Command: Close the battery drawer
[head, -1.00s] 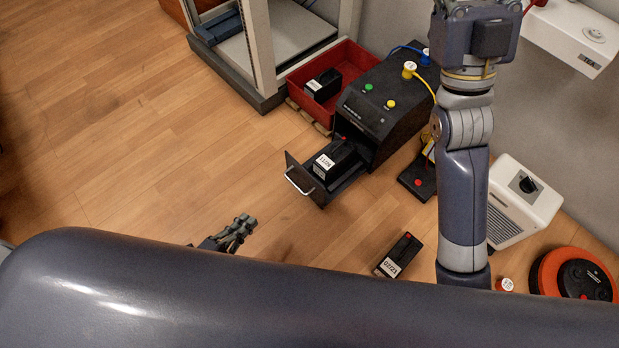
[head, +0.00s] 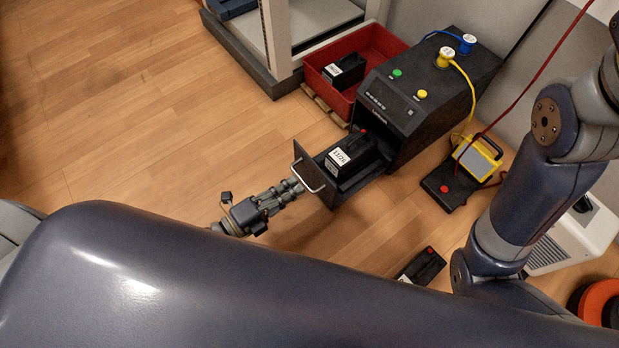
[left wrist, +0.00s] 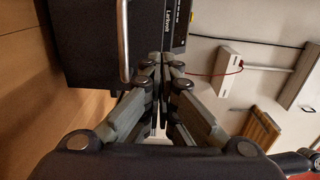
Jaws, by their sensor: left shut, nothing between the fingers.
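The battery drawer (head: 325,196) is pulled out from the front of the black unit (head: 425,95). A black battery (head: 352,162) with a white label and red cap lies in it. The drawer has a silver bar handle (head: 308,177), which also shows in the left wrist view (left wrist: 123,42). My left gripper (head: 298,184) is shut and empty, its fingertips close to the drawer front at the handle; whether they touch it I cannot tell. The shut fingers also show in the left wrist view (left wrist: 158,62). My right arm is at the right, its gripper out of view.
A red bin (head: 385,42) with another black battery (head: 344,70) stands beside the unit. A loose battery (head: 425,264) lies on the floor. A yellow device (head: 477,158) and a black pedal (head: 450,188) sit to the right. The wooden floor at the left is clear.

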